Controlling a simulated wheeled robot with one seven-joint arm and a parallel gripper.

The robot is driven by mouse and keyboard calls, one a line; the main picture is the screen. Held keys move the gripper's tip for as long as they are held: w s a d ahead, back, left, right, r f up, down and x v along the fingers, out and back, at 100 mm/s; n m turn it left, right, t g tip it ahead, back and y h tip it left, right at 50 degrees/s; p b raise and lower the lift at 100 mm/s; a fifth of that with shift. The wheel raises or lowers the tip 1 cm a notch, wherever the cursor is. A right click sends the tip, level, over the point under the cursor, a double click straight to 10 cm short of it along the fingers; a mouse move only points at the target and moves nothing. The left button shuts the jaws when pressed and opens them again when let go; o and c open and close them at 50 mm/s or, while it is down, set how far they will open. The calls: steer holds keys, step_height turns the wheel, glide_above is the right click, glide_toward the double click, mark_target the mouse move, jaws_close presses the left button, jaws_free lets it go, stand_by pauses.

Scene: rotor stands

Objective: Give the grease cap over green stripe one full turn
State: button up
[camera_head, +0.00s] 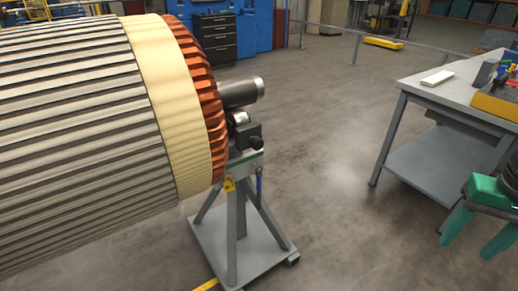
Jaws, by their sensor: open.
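A large rotor (80,130) with metal bars, a cream band (165,95) and a copper-coloured end ring (207,100) fills the left. Its grey shaft end (243,91) sticks out to the right. Under the shaft, a grey stand (236,225) carries a dark block (243,131). A small dark round knob on the block's right side looks like the grease cap (257,143). A thin green stripe (248,163) runs along the stand top below it. A yellow tag (229,184) and a blue-handled item (259,182) hang below. My gripper is not in view.
A grey workbench (425,87) with a lower shelf stands at the right, with a white object (437,78) and tools on it. The floor (325,150) between stand and bench is clear. Blue cabinets and a railing are behind.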

steer(key=w+f+n+t+h, duration=0.1)
steer(key=w+f+n, duration=0.25)
steer(key=w, duration=0.35)
steer(key=w+d+f+n+t, duration=0.1)
steer(key=w+f+n+t, duration=0.2)
steer(key=w, duration=0.4)
steer(key=w+f+n+h, duration=0.1)
steer(key=w+f+n, duration=0.25)
steer(key=w, duration=0.25)
steer(key=w+a+f+n+t+h, duration=0.1)
steer(key=w+a+n+t, duration=0.15)
steer(key=w+n, duration=0.4)
steer(key=w+a+f+n+t, duration=0.2)
steer(key=w+a+n, duration=0.1)
steer(key=w+n, duration=0.3)
steer(key=n+t+y, duration=0.6)
steer(key=n+y, duration=0.7)
steer(key=n, duration=1.3)
glide_toward(259, 147)
steer(key=x, duration=0.9)
steer(key=shift+w, duration=0.15)
